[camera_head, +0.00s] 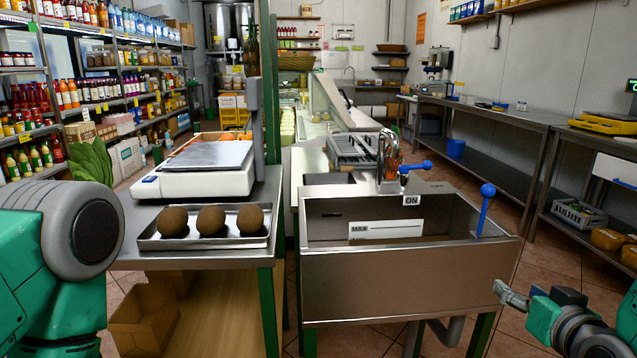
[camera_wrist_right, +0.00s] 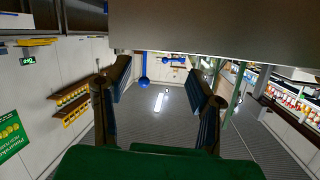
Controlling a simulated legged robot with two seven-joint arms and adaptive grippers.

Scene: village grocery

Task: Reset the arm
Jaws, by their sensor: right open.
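My right gripper (camera_head: 508,294) is at the lower right of the head view, beside the right front corner of the steel sink (camera_head: 400,282). Its fingers point left toward the sink and hold nothing. In the right wrist view, my right gripper (camera_wrist_right: 158,90) shows two dark fingers spread apart with an empty gap. A plain panel spans the top of that view. Part of my left arm fills the left edge of the head view; its gripper is out of frame.
A tray (camera_head: 152,240) with three brown round fruits and a scale (camera_head: 200,168) stand on the left table. A blue-knobbed lever (camera_head: 487,192) rises at the sink's right side, near my right gripper. Floor (camera_head: 545,265) is open between the sink and right-hand shelving.

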